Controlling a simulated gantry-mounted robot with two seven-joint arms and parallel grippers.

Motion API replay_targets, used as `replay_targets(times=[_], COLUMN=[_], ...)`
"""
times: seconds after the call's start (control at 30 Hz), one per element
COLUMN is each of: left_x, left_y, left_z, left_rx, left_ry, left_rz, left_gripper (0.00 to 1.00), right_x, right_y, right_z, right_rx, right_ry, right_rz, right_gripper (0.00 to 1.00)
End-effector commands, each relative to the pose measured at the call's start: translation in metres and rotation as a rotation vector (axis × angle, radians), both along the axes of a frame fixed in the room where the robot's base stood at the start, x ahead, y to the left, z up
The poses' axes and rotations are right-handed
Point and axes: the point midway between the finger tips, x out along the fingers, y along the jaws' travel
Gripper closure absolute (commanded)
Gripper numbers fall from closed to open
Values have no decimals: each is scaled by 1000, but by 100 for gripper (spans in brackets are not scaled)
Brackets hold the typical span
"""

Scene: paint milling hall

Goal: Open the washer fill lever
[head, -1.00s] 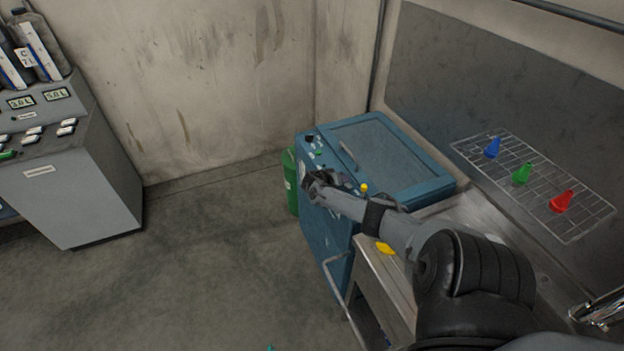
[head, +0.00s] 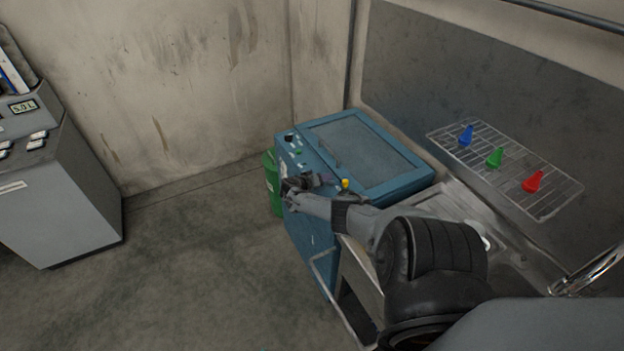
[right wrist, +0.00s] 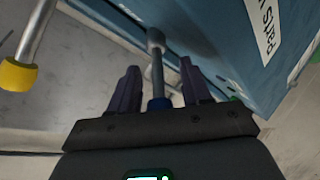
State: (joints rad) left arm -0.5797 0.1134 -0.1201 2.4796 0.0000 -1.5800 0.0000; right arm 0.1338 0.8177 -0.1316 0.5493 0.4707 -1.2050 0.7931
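The blue parts washer (head: 309,232) stands against the back wall in the head view, with a windowed lid and small controls on its front. My right gripper (head: 308,182) is at its upper front edge. In the right wrist view, my right gripper (right wrist: 158,78) is open, with one finger on each side of a metal lever with a blue end (right wrist: 158,103). Gaps show between lever and fingers. A second lever with a yellow end (right wrist: 18,75) is left of the fingers; its yellow knob (head: 345,184) also shows in the head view. I cannot tell which is the fill lever. My left gripper is out of view.
A green bin (head: 270,180) stands behind the washer's left side. A metal sink bench (head: 450,200) adjoins it on the right, under a wire rack (head: 545,205) with blue, green and red nozzles. A grey console (head: 60,210) is at left; the floor between is clear.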

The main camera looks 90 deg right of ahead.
Motion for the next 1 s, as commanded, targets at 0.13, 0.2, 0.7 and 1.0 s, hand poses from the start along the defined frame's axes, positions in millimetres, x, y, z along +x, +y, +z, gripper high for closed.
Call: replay_targets(times=[0.13, 0.2, 0.7, 1.0], left_x=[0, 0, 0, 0], left_y=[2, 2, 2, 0], left_z=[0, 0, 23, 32], left_rx=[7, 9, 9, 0], left_ry=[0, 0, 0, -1], left_rz=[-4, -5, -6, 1], left_gripper=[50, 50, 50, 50], right_x=[1, 1, 29, 54], right_y=[-1, -1, 36, 67], right_z=[1, 2, 26, 43], right_rx=[-2, -3, -2, -4], right_ry=[-2, -3, -3, -3], right_rz=[-1, -1, 3, 1], right_gripper=[50, 50, 50, 50])
